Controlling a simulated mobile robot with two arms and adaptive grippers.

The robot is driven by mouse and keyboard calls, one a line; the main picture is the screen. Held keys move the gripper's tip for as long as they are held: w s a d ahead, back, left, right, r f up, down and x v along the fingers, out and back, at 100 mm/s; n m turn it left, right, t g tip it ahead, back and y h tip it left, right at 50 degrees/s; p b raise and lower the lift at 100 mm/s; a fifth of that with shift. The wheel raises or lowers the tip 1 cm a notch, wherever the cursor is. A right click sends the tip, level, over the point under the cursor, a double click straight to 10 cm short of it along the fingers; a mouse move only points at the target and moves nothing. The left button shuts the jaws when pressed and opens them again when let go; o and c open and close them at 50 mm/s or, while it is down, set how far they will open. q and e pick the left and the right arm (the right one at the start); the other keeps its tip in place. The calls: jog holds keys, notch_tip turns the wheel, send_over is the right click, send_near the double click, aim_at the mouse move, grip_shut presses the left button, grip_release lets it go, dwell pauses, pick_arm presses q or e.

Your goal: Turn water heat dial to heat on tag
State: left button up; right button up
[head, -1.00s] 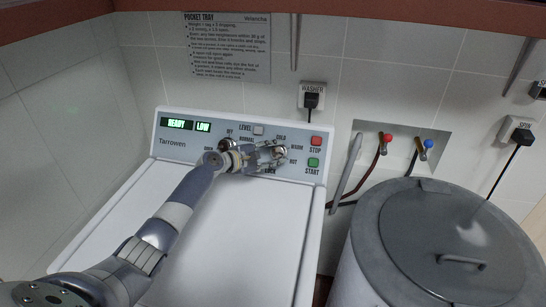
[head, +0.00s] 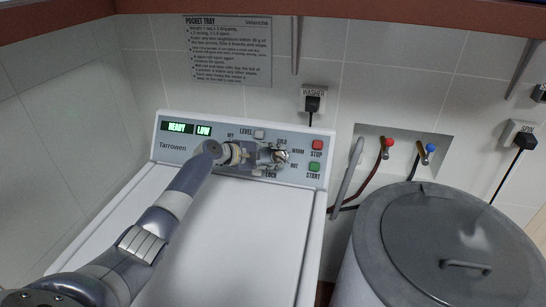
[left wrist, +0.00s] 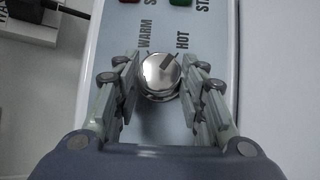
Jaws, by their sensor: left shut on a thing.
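The water heat dial (left wrist: 158,78) is a round shiny metal knob on the washer's grey control panel (head: 225,132). In the left wrist view, its dark pointer mark leans up and right, towards the HOT label (left wrist: 182,42). The WARM label (left wrist: 146,36) is up and left of the dial. My left gripper (left wrist: 158,88) has one finger on each side of the dial and is shut on it. In the head view, the left gripper (head: 272,156) covers part of the panel, and the dial (head: 281,156) shows at its tips. The right gripper is out of view.
The panel display (head: 186,127) reads READY and LOW. A red STOP button (head: 317,145) and a green START button (head: 314,167) sit right of the dial. A grey lidded tub (head: 450,240) stands to the right. The washer's white top (head: 235,235) is clear beside my arm.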

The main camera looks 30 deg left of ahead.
pick_arm(q)
jog(key=o, duration=1.1)
jog(key=shift+c, duration=0.2)
jog(key=v, duration=1.2)
jog(key=shift+d, duration=0.1)
jog(key=shift+f, duration=0.1)
